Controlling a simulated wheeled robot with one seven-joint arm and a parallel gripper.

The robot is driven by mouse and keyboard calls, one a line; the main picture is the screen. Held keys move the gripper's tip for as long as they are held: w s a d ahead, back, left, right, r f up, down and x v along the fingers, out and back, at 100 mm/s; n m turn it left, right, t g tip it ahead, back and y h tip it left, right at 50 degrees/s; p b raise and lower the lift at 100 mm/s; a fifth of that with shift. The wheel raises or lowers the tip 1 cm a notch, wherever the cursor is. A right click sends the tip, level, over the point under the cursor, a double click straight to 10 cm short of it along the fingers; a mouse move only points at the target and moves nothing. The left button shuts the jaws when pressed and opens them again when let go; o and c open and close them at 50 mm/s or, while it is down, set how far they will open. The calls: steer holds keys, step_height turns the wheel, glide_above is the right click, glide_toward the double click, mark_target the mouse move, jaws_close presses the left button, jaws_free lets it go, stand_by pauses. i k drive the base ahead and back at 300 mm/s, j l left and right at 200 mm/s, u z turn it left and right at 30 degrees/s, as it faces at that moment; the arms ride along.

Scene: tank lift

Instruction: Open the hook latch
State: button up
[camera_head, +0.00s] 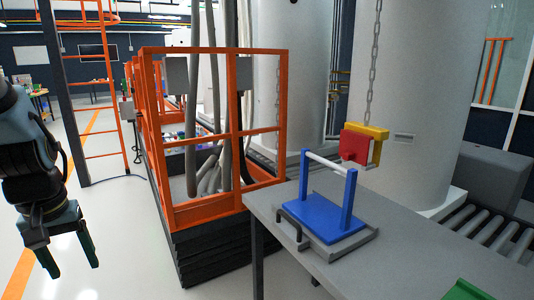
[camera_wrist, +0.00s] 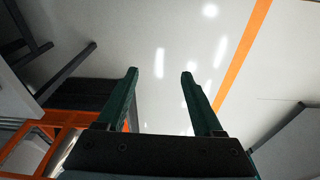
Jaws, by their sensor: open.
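A yellow hook (camera_head: 381,144) hangs on a grey chain (camera_head: 374,55) above the grey table, right of centre in the head view. A red piece (camera_head: 355,145), which looks like its latch, covers the hook's left side. Whether the latch is shut cannot be told. My gripper (camera_head: 73,268) is at the far left of the head view, pointing down, open and empty, far from the hook. In the wrist view my gripper (camera_wrist: 160,75) shows two dark green fingers apart over bare floor. The hook is not in the wrist view.
A blue stand (camera_head: 330,215) with a white crossbar (camera_head: 325,161) sits on the grey table (camera_head: 400,250) below the hook. An orange-railed platform (camera_head: 228,205) stands between my gripper and the table. A large grey tank (camera_head: 408,100) is behind the hook. Floor near my gripper is clear.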

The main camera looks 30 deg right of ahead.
mark_target(354, 146)
steer(key=k+l+z, duration=0.3)
steer(key=l, duration=0.35)
steer(key=k+l+z, duration=0.2)
steer(key=k+l, duration=0.05)
steer(key=l, duration=0.05)
